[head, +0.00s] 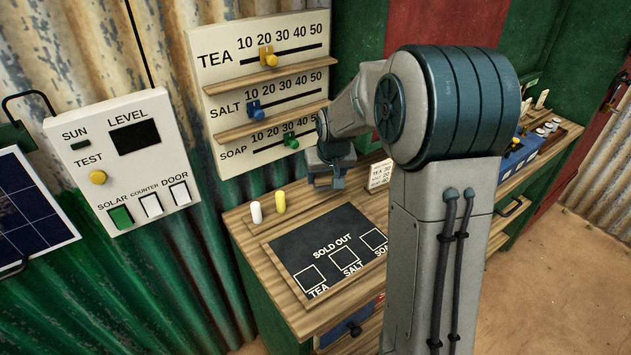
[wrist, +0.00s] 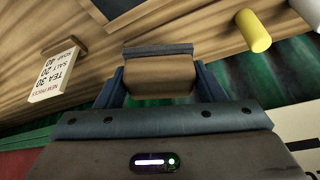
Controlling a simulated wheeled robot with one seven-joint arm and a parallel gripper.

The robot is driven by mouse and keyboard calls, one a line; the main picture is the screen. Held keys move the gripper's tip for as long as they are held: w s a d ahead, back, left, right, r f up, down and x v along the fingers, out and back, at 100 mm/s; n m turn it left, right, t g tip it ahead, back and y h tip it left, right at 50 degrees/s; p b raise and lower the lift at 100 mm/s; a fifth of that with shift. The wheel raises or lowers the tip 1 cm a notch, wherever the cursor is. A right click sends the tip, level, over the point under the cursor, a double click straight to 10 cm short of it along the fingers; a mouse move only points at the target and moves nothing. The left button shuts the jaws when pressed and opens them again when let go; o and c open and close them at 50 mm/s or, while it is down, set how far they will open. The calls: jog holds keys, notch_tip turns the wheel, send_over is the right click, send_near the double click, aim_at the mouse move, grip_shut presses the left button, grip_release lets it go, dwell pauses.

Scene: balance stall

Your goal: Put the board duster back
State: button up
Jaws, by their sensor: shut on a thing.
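My gripper (head: 326,184) is above the back of the wooden counter, in front of the price board. In the wrist view my gripper (wrist: 160,85) is shut on the board duster (wrist: 160,75), a brown block with a grey strip along its far edge. The duster sits between both fingers. In the head view I cannot make the duster out clearly at the gripper. I cannot tell whether it touches the counter.
On the counter (head: 241,229) are white chalk (head: 256,212), yellow chalk (head: 279,202) and a framed "SOLD OUT" slate (head: 318,229). A price card (head: 380,174) stands right of my gripper. The price board (head: 228,90) with sliders and a switch panel (head: 82,150) are on the wall.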

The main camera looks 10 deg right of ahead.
aim_at(316, 194)
jog(key=w, duration=0.1)
jog(key=w+a+f, duration=0.1)
jog(key=w+f+p, duration=0.1)
jog(key=w, duration=0.1)
jog(key=shift+a, duration=0.4)
jog(key=shift+w+f+p, duration=0.2)
jog(key=shift+f+p, duration=0.35)
jog(key=shift+f, duration=1.95)
jog(key=shift+f, duration=0.15)
jog(key=o, duration=1)
jog(key=shift+o, duration=0.2)
